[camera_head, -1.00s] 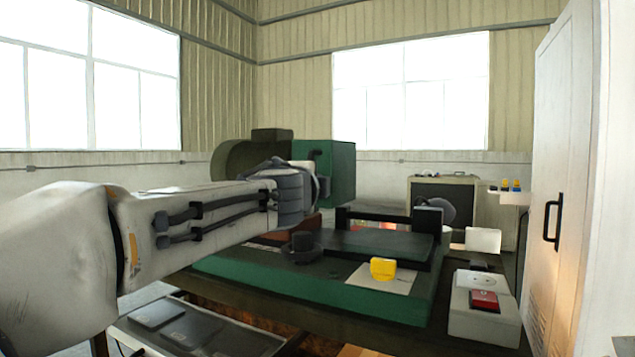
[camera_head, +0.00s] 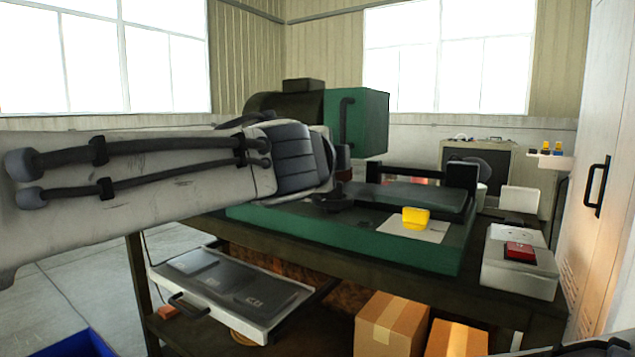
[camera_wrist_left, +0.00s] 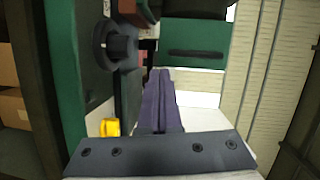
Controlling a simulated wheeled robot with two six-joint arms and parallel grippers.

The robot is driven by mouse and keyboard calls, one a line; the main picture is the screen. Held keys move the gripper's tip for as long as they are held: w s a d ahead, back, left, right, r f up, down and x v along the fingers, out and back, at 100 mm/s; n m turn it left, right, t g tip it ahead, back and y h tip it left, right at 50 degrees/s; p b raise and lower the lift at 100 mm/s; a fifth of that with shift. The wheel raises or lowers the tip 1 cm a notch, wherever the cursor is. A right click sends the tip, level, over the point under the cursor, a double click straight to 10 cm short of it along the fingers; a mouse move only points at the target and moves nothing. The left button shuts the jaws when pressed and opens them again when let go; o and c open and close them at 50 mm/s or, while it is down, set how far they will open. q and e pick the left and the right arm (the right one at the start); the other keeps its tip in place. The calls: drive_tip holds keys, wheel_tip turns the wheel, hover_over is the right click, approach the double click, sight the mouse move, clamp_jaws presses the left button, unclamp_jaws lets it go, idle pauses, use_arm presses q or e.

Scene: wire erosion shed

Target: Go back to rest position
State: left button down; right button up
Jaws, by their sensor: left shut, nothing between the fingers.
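My left arm comes in from the left in the head view and reaches toward the green machine (camera_head: 357,125). Its gripper is mostly hidden behind the wrist there. In the left wrist view my left gripper (camera_wrist_left: 160,100) has its dark fingers together, with nothing between them. A black knob (camera_wrist_left: 112,48) and a yellow block (camera_wrist_left: 110,127) show to the left of the fingers, apart from them. My right gripper cannot be made out. Only a dark piece of what seems to be my own arm shows at the head view's lower right edge.
The yellow block (camera_head: 415,217) sits on a pale sheet on the green bench (camera_head: 330,243). A grey box with a red part (camera_head: 519,274) stands to its right. An open drawer (camera_head: 225,290), cardboard boxes (camera_head: 390,322) and a blue bin (camera_head: 82,345) are lower down. A white cabinet (camera_head: 615,150) stands right.

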use_arm(q)
drive_tip(key=s+a+f+n+g+y, duration=0.1)
drive_tip(key=s+a+f+n+g, duration=0.15)
drive_tip(key=f, duration=0.55)
drive_tip(key=s+a+f+n+g+y, duration=0.2)
drive_tip(key=s+f, duration=0.1)
drive_tip(key=f, duration=0.4)
drive_tip(key=s+a+f+n+g+y, duration=0.1)
drive_tip(key=s+a+f+n+g, duration=0.15)
drive_tip(key=f, duration=0.55)
drive_tip(key=s+a+f+n+g, duration=0.2)
drive_tip(key=s+f+n+g, duration=0.15)
drive_tip(key=s+f, duration=0.6)
drive_tip(key=s+a+f+n+g, duration=0.25)
drive_tip(key=s+f+g, duration=0.3)
drive_tip(key=s, duration=0.65)
wheel_tip(320, 180, up, 28)
drive_tip(key=p, duration=2.8)
drive_tip(key=shift+d+f+y, duration=0.15)
drive_tip(key=shift+f+y, duration=0.05)
drive_tip(key=shift+y, duration=0.1)
drive_tip(key=shift+s, duration=0.1)
